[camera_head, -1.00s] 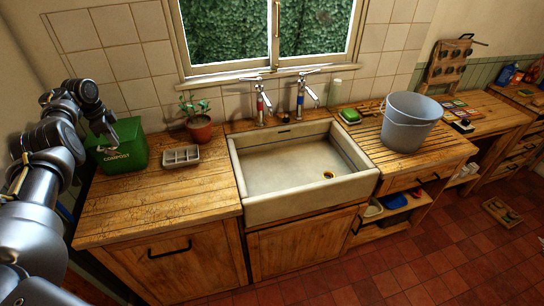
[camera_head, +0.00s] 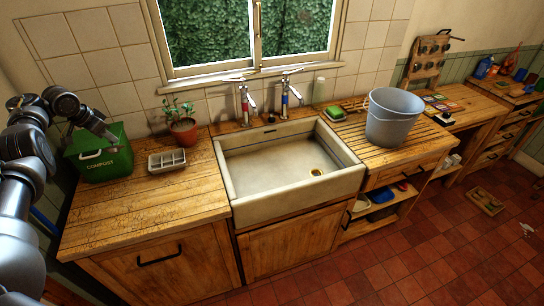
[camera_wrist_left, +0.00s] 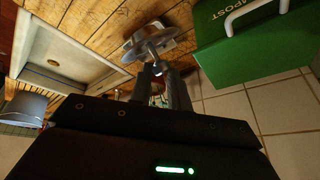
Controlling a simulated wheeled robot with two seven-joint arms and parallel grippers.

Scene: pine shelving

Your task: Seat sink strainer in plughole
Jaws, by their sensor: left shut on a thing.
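My left gripper (camera_head: 110,137) is at the front of the green compost bin, above the left worktop. In the left wrist view its fingers (camera_wrist_left: 163,75) are shut on the stem of the sink strainer (camera_wrist_left: 140,46), a round metal disc held out beyond the fingertips. The strainer cannot be made out in the head view. The plughole (camera_head: 316,172) is a brass-coloured ring in the right part of the pale sink (camera_head: 240,190)'s floor, well to the right of the gripper. It also shows in the left wrist view (camera_wrist_left: 53,62). My right gripper is not in view.
The compost bin (camera_head: 105,165) stands close to the gripper. A grey sectioned tray (camera_head: 167,160) and a potted plant (camera_head: 184,132) stand between it and the sink. Two taps (camera_head: 244,103) rise behind the sink. A bucket (camera_head: 393,120) stands on the slatted board to the right.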

